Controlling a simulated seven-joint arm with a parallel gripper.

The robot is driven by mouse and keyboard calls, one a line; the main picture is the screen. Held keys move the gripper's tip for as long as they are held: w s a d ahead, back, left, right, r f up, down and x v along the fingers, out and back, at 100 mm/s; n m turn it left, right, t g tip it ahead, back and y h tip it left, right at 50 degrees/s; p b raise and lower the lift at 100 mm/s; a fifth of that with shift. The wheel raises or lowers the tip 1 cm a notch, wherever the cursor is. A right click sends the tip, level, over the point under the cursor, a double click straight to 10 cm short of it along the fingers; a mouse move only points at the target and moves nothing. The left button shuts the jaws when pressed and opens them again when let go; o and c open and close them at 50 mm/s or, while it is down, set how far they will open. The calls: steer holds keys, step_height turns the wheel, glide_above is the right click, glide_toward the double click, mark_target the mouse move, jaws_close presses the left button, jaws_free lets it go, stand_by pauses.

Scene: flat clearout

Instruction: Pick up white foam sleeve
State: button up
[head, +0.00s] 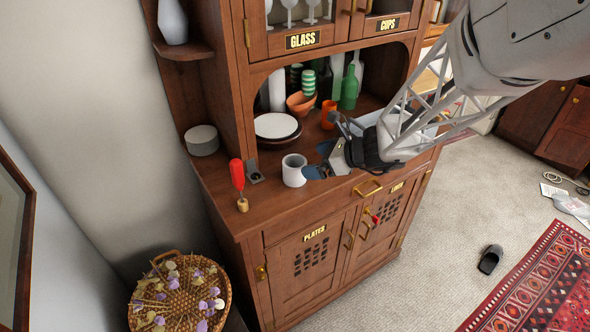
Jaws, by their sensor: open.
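A short white hollow cylinder, which looks like the white foam sleeve (293,173), stands upright near the front of the wooden cabinet's counter (222,190). My gripper (318,161) is just to the right of it, low over the counter. Its blue-tipped fingers are apart and point left toward the sleeve, with nothing seen between them. I cannot tell whether the nearer fingertip touches the sleeve.
A red-handled tool (237,175) and a small dark holder (253,172) stand left of the sleeve. Stacked plates (276,127), an orange cup (328,114), an orange bowl (300,104) and a green bottle (349,87) stand behind. A grey round tin (202,140) sits at the left.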

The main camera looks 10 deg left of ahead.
mark_target(295, 155)
steer(key=shift+x, duration=1.15)
steer(key=shift+x, duration=2.6)
steer(key=c, duration=1)
steer(key=shift+o, duration=0.2)
steer(key=shift+r, duration=0.15)
steer(key=shift+r, duration=0.55)
steer(key=shift+s+d+r, duration=0.1)
steer(key=shift+s+r, duration=0.05)
steer(key=shift+r, duration=0.45)
steer(key=shift+s+d+r, duration=0.1)
steer(key=shift+s+r, duration=0.1)
steer(key=shift+r, duration=0.35)
steer(key=s+d+r, duration=0.1)
steer(key=s+d, duration=0.6)
steer(key=s, duration=0.6)
steer(key=shift+r, duration=0.15)
